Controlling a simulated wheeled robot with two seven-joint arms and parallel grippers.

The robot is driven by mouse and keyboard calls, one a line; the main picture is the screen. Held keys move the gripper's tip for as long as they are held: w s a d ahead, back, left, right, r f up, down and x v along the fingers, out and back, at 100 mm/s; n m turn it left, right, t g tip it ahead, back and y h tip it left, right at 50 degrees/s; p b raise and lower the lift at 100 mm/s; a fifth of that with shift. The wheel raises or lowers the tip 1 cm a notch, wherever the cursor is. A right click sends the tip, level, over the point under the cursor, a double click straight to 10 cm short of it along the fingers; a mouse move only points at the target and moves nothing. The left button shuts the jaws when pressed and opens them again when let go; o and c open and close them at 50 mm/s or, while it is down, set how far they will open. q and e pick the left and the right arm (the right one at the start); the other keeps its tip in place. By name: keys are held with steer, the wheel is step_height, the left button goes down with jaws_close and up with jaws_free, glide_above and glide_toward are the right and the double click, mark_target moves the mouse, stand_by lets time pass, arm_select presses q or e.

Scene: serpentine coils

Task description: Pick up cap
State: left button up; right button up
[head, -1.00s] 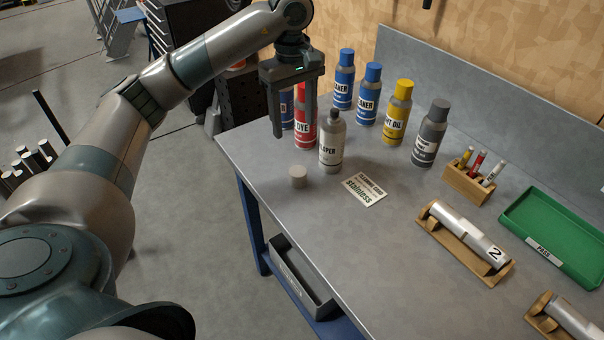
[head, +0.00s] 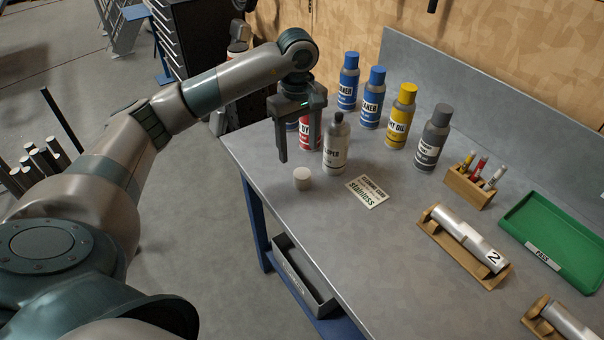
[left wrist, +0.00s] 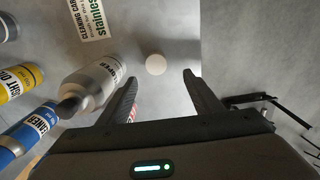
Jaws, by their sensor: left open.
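A small pale cap (head: 302,179) sits on the grey bench near its left edge. It shows as a pale disc in the left wrist view (left wrist: 155,64), beyond and between the open fingers. My left gripper (head: 298,155) is open and empty, fingers pointing down, above and behind the cap and apart from it. Its fingers also show in the left wrist view (left wrist: 160,80). A grey developer can (head: 337,150) without a cap of its body colour and with a dark nozzle stands upright just right of the gripper. My right gripper is not in view.
A red dye can (head: 310,135) stands behind the gripper, partly hidden. Blue cleaner cans (head: 372,100), a yellow can (head: 401,118) and a grey can (head: 432,140) stand further right. A stainless card (head: 367,192) lies flat. A green tray (head: 555,235) is at right.

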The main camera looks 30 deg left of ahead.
arm_select(q)
steer(key=p, duration=0.2)
glide_above(302, 173)
steer(key=f, duration=0.4)
steer(key=shift+s+a+f, duration=0.3)
steer(key=shift+f, duration=0.45)
steer(key=shift+w+d+f+p, duration=0.1)
steer(key=shift+d+f+p, duration=0.2)
steer(key=shift+f+p, duration=0.55)
step_height(302, 173, down, 3)
steer(key=shift+w+d+r+p, duration=0.15)
steer(key=shift+p, duration=0.7)
steer(key=shift+f, duration=0.4)
